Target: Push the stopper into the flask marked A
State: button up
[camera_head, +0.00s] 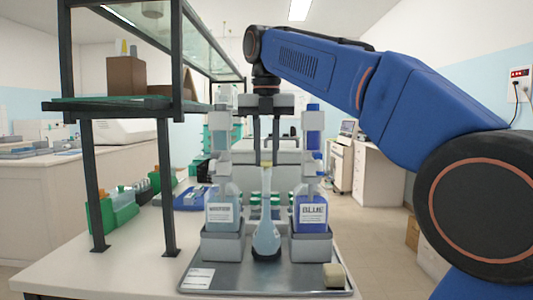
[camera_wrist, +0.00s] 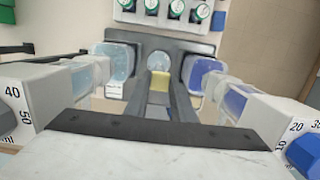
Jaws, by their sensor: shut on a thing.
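A flask (camera_head: 266,238) with a long thin neck and pale blue liquid stands upright in the middle of a metal tray (camera_head: 225,284). I cannot read any mark A on it. My gripper (camera_head: 266,163) points down over the flask's neck, its two dark fingers shut on a small yellowish stopper (camera_wrist: 160,84). The stopper sits in line with the neck, at or just above its top. I cannot tell whether it touches the mouth or how deep it is. In the wrist view the flask's round body (camera_wrist: 158,61) shows just beyond the stopper.
A clear bottle (camera_head: 222,213) and a bottle labelled BLUE (camera_head: 311,213), both with tall dispenser tops, stand close on either side of the flask. A cream block (camera_head: 335,275) lies at the tray's front right. A dark-framed shelf (camera_head: 88,180) stands at left.

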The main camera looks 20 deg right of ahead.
dwell(0.4)
jog(key=o, duration=1.1)
jog(key=shift+c, duration=0.2)
jog(key=shift+o, duration=0.7)
jog(key=shift+o, duration=1.4)
jog(key=shift+r, duration=2.95)
